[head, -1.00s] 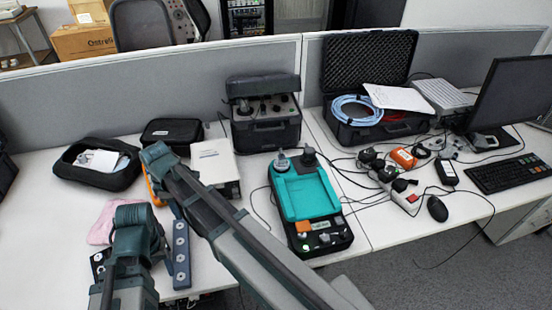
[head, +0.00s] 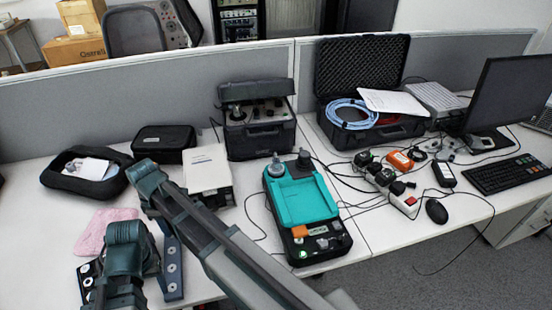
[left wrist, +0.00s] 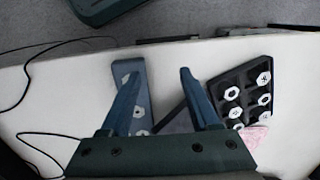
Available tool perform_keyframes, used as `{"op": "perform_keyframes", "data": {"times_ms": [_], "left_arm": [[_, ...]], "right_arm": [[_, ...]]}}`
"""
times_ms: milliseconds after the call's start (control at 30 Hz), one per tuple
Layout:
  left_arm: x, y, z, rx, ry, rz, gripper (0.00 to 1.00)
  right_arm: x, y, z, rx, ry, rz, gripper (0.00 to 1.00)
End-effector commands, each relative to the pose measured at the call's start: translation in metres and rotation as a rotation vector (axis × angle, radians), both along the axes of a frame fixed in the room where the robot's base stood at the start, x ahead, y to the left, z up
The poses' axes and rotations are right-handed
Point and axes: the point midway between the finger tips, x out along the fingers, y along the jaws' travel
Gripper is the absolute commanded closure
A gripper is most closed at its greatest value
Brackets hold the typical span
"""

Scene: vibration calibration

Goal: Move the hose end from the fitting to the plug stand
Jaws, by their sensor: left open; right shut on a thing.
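My left gripper (head: 125,250) is low at the left of the head view, above the table. In the left wrist view its fingers (left wrist: 157,75) are spread and nothing is held between them. A grey-blue block with white hexagonal inserts (head: 173,268) lies beside it; it also shows in the left wrist view (left wrist: 131,75). My right gripper (head: 150,183) is shut just above and behind the left one; what it holds is hidden. A silver fitting (head: 277,166) and a dark knob stand at the top of the teal device (head: 303,198). I cannot identify the hose end or plug stand.
A black tray with white hexagonal pieces (left wrist: 240,92) and a pink cloth (head: 103,229) lie near my left gripper. A white box (head: 207,170) and black pouches stand behind. An open case (head: 362,130) holds a blue coiled hose (head: 350,113). Cables cross the right table.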

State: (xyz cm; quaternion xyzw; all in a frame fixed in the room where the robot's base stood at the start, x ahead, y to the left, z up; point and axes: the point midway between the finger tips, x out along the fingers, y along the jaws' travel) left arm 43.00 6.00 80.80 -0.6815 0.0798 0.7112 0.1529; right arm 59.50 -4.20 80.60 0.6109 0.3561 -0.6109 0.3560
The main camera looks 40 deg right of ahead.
Motion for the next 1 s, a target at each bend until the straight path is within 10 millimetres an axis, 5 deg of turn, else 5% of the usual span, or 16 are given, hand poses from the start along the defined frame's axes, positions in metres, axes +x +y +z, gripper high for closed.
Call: {"op": "perform_keyframes", "data": {"times_ms": [1000], "left_arm": [[0.0, 0.0, -0.0064, 0.0, 0.0, 0.0, 0.38]], "right_arm": [[-0.0003, 0.0002, -0.0064, -0.008, -0.016, -0.051, 1.0]]}}
